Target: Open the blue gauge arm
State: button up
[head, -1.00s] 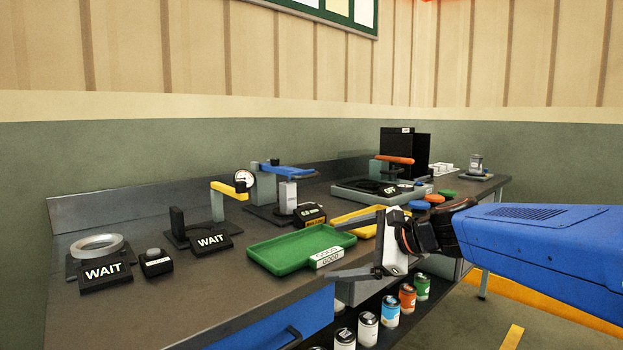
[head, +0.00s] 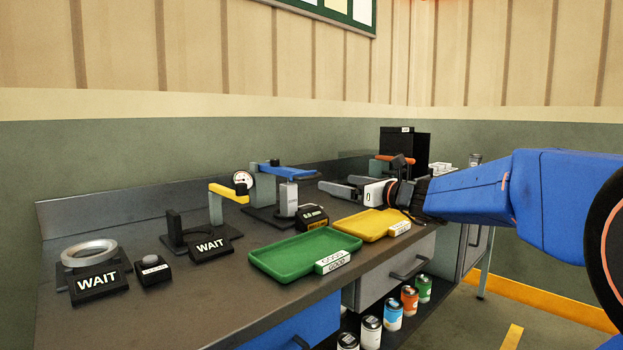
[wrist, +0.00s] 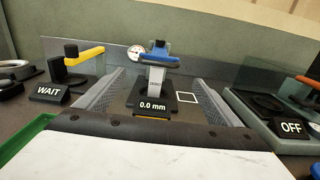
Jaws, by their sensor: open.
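The blue gauge arm (head: 285,171) lies level across the top of its grey gauge stand (head: 288,198), at the middle of the bench in the head view. It also shows in the wrist view (wrist: 159,59), straight ahead between my fingers, above a display reading 0.0 mm (wrist: 153,106). My gripper (head: 341,187) is open and empty, to the right of the gauge arm with its fingers pointing left toward it. The fingers are apart from the arm. In the head view my gripper hides part of the bench behind it.
A green tray (head: 300,256) and a yellow tray (head: 372,224) lie at the bench's front. WAIT signs (head: 98,282) stand at the left. An OFF unit (wrist: 290,127) is at the right in the wrist view.

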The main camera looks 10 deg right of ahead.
aim_at(313, 177)
jog(key=x, duration=1.2)
jog(key=shift+w+a, duration=0.2)
jog(key=shift+w, duration=0.1)
